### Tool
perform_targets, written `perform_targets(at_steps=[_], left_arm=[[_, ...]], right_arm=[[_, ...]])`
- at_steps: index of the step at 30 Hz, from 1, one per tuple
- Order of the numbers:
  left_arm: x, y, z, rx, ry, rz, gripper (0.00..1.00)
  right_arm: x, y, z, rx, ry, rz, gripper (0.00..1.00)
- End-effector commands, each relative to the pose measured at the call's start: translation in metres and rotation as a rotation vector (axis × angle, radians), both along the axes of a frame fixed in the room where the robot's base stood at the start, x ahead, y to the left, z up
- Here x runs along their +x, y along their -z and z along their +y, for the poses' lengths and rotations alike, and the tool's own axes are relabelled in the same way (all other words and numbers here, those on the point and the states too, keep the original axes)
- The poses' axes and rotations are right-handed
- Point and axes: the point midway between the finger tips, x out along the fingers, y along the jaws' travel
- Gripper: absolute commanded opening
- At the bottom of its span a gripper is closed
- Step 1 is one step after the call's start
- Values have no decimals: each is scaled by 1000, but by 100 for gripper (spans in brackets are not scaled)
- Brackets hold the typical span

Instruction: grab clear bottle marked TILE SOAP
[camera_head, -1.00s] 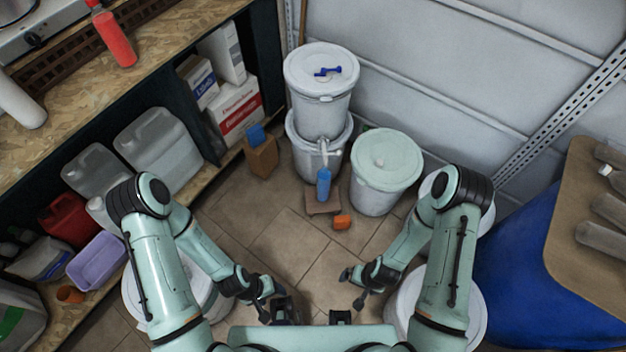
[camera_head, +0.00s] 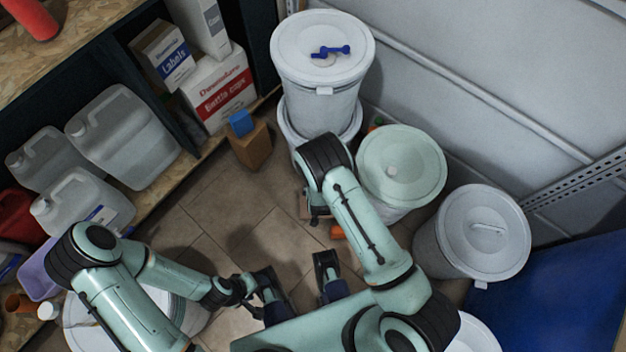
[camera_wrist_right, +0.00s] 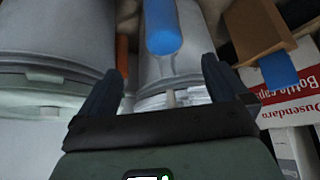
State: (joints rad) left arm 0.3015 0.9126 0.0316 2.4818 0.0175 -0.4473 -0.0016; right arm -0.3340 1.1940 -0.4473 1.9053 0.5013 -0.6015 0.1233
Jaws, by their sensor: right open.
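I cannot read TILE SOAP on anything, so I cannot pick out that bottle. Several translucent jugs, such as this one (camera_head: 122,135), stand on the low shelf at left; no such lettering shows on them. In the head view my right gripper (camera_head: 318,212) is mostly hidden under my forearm, low before the stacked drums. My left gripper (camera_head: 246,287) is low near my base; its fingers are unclear.
Stacked white drums (camera_head: 322,70) stand at the back, with a pale green-lidded drum (camera_head: 402,165) and a grey drum (camera_head: 475,235) to their right. A cardboard box (camera_head: 250,145) with a blue item stands by the shelf. Floor (camera_head: 215,215) is clear at centre-left.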

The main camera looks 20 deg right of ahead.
Motion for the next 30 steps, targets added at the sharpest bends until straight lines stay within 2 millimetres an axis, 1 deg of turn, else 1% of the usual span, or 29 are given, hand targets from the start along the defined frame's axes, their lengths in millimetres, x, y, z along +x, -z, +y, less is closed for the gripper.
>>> perform_targets(at_steps=[5, 9, 13, 15, 21, 23, 27, 30], left_arm=[[5, 8, 2, 7, -6, -13, 63], [17, 18, 8, 23, -20, -47, 63], [28, 27, 13, 36, -32, -76, 63], [33, 31, 15, 42, -37, -89, 63], [40, 35, 18, 51, -45, -107, 63], [44, 39, 20, 56, -49, -117, 63], [58, 50, 28, 74, -65, -155, 63], [65, 55, 31, 84, -73, -174, 63]], right_arm=[[11, 13, -3, -5, 2, -12, 100], [23, 38, -10, -5, 2, -11, 100], [34, 58, -15, -5, 1, -10, 100], [39, 64, -17, -4, 2, -10, 100], [46, 74, -20, -4, 1, -10, 100], [49, 81, -21, -5, 1, -10, 100], [60, 102, -25, -5, 1, -10, 100], [66, 111, -28, -4, 1, -10, 100]])
